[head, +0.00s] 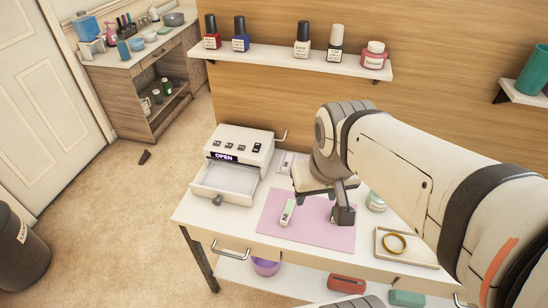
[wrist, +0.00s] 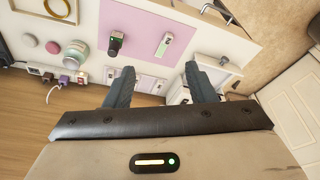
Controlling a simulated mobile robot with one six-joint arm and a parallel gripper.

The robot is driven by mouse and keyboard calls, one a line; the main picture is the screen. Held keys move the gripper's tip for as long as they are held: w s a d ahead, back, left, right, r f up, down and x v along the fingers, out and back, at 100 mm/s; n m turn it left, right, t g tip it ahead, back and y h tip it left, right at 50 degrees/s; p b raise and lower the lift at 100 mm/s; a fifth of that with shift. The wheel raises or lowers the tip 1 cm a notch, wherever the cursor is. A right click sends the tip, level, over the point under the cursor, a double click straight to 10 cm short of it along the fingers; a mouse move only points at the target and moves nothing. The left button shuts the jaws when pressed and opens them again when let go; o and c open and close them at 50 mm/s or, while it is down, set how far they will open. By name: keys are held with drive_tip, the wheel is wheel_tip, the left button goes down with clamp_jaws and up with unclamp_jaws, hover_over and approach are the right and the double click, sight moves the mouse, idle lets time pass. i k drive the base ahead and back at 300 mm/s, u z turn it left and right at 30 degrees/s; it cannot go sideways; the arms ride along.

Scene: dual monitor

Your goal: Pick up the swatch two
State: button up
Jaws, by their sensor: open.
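The swatch (head: 287,212) is a small pale strip with a green end and a dark mark, possibly a 2. It lies flat on the left part of the pink mat (head: 310,235). In the wrist view the swatch (wrist: 164,45) is beyond the fingertips, near the middle of the picture. My gripper (head: 320,197) is above the mat, to the right of the swatch in the head view. In the wrist view my gripper (wrist: 159,70) has its fingers wide apart with nothing held.
A white device with an open drawer (head: 227,178) stands left of the mat. A tray with a gold ring (head: 394,244) and a round jar (head: 376,202) are to the right. A shelf (head: 290,61) with several bottles hangs behind.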

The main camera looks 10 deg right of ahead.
sight(285, 217)
drive_tip(key=z, duration=2.3)
drive_tip(key=k, duration=1.45)
drive_tip(key=u, duration=0.9)
drive_tip(key=i, duration=1)
drive_tip(key=u, duration=0.05)
